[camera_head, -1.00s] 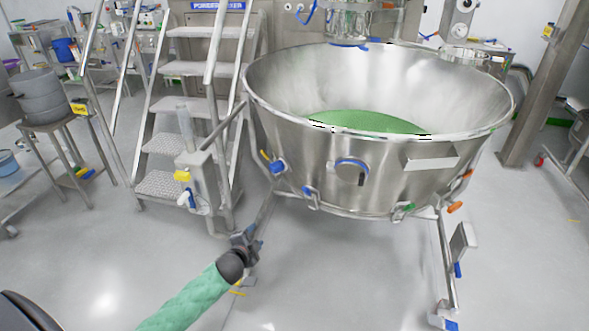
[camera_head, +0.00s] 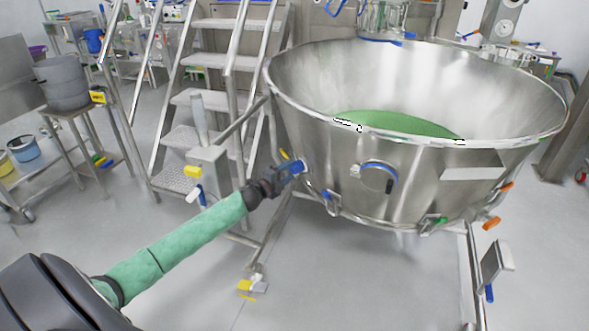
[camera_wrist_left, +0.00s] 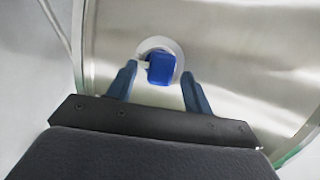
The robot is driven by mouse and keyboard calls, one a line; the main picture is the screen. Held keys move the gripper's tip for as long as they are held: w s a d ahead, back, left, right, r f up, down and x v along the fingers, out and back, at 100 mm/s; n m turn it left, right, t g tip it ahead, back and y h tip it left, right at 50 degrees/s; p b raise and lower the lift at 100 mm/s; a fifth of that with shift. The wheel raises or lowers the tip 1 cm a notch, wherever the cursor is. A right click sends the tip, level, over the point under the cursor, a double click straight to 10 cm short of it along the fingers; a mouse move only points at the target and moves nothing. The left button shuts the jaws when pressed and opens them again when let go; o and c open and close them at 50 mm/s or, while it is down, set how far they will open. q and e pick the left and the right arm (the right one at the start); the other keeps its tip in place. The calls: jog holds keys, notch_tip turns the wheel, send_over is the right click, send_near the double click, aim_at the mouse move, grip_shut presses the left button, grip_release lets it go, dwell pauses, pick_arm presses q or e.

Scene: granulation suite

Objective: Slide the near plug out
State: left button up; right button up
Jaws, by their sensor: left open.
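The steel bowl (camera_head: 420,190) has a blue plug (camera_wrist_left: 161,68) seated in a pale ring in its outer wall, seen in the left wrist view. My left gripper (camera_head: 288,171) is at the left side of the bowl in the head view. Its two blue fingers are open, one on each side of the plug in the wrist view; I cannot tell whether they touch it. In the head view the gripper largely hides the plug. My right gripper is not in view.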

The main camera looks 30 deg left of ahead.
aim_at(290, 171)
pick_arm(q)
jog(key=shift+w+d, duration=0.15)
jog(key=shift+w, duration=0.8)
jog(key=shift+w+d, duration=0.15)
jog(key=shift+w, duration=0.75)
grip_shut()
jog(key=shift+s+a+f+p, duration=0.1)
jog(key=shift+s+a+p, duration=0.2)
jog(key=shift+s, duration=0.45)
jog(key=shift+s+a+p, duration=0.1)
jog(key=shift+s+a, duration=0.3)
jog(key=shift+s, duration=0.35)
grip_release()
jog(key=shift+a, duration=0.1)
